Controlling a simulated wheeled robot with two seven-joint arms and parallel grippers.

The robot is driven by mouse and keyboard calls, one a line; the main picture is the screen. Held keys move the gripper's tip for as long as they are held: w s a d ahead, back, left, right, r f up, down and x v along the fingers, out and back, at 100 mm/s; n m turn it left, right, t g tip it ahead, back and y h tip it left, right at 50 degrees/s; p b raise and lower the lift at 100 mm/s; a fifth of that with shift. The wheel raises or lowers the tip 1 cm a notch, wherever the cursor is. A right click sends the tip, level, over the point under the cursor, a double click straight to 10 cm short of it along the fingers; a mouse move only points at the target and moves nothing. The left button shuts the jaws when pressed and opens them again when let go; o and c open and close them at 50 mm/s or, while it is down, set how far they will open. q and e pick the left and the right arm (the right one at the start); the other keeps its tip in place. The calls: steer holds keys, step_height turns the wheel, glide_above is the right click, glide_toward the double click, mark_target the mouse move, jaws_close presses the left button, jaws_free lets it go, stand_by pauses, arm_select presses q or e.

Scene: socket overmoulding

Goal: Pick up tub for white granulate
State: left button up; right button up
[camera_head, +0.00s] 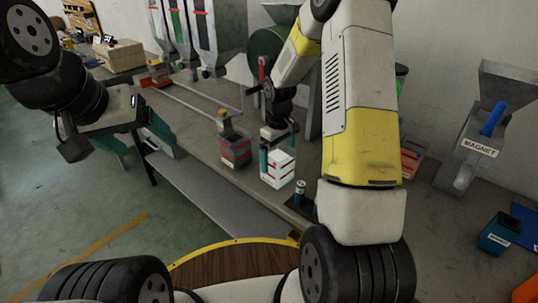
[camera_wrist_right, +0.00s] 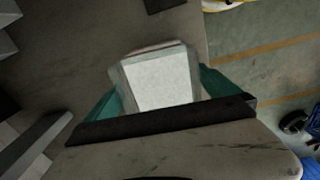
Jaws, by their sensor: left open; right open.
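The tub for white granulate (camera_head: 279,170) is a white box with red stripes, standing upright on the long grey workbench (camera_head: 205,140). My right gripper (camera_head: 277,152) points down over it, open, with a teal finger on either side. In the right wrist view the tub's white content (camera_wrist_right: 160,82) fills the gap between the teal fingers of the right gripper (camera_wrist_right: 168,98). I cannot tell whether the fingers touch its walls. My left gripper (camera_head: 137,139) is open and empty, in front of the bench at the left.
A dark tub with red stripes (camera_head: 236,152) stands left of the white one. A small can (camera_head: 300,187) stands close on its right. Hoppers (camera_head: 217,35) stand behind. A magnet hopper (camera_head: 481,140) and a teal box (camera_head: 498,234) are at the right. Green floor (camera_head: 60,200) lies open at the left.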

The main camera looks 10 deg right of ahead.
steer(key=shift+f, duration=0.35)
steer(key=shift+r, duration=0.1)
steer(key=c, duration=1.9)
